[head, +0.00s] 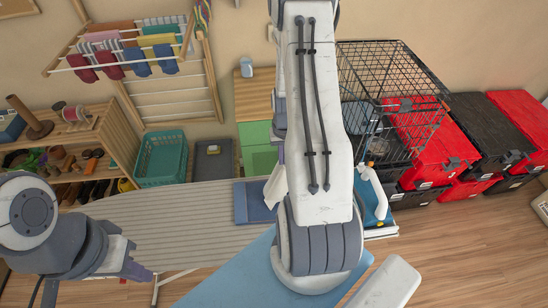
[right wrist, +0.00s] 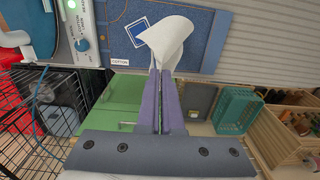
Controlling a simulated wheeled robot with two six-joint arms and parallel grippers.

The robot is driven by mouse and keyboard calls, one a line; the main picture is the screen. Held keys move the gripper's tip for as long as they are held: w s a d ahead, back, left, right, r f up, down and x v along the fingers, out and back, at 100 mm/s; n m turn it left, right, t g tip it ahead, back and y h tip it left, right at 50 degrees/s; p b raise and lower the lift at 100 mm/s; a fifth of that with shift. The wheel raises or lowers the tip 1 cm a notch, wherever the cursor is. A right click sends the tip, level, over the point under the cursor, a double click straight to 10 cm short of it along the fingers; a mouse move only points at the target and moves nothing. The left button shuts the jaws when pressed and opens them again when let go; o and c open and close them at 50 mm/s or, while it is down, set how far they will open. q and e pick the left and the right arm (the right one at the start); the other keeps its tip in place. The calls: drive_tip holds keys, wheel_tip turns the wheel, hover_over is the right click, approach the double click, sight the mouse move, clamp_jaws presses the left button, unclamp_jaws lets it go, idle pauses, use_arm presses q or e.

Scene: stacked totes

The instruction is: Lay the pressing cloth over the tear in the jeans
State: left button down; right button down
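The jeans show as a flat dark blue panel (head: 246,205) on the striped ironing board (head: 170,215). In the right wrist view the jeans (right wrist: 200,45) carry a bright blue square with a white outline (right wrist: 138,33) and a COTTON label. I cannot make out a tear. My right gripper (right wrist: 160,75) is shut on the white pressing cloth (right wrist: 168,38), which hangs folded and curled from the fingertips, over part of the jeans. The cloth also shows in the head view (head: 273,188), beside my right arm, which hides the gripper. My left gripper (head: 142,272) is at the lower left, by the board's near edge; its fingers are unclear.
An iron (head: 375,190) stands on a blue base right of the jeans. Behind are a green cabinet (head: 257,148), a teal basket (head: 162,158), a wire cage (head: 385,95) and red and black totes (head: 485,135). The board's left part is clear.

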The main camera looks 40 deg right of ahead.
drive_tip(key=s+d+f+b, duration=0.3)
drive_tip(key=d+f+b, duration=0.1)
drive_tip(key=f, duration=0.2)
drive_tip(key=s+d+f+b, duration=0.3)
drive_tip(key=d+f+b, duration=0.2)
drive_tip(key=s+d+f+b, duration=0.3)
drive_tip(key=d+f+b, duration=0.1)
drive_tip(key=d+f, duration=0.1)
drive_tip(key=shift+s+f, duration=0.2)
drive_tip(key=shift+f, duration=0.65)
drive_tip(key=shift+s+d+f+b, duration=0.25)
drive_tip(key=shift+d+f+b, duration=0.15)
drive_tip(key=shift+f+b, duration=0.3)
drive_tip(key=shift+r, duration=0.1)
unclamp_jaws()
wheel_tip(320, 180, up, 6)
drive_tip(key=p, duration=0.4)
drive_tip(key=shift+f, duration=0.25)
idle(0.5)
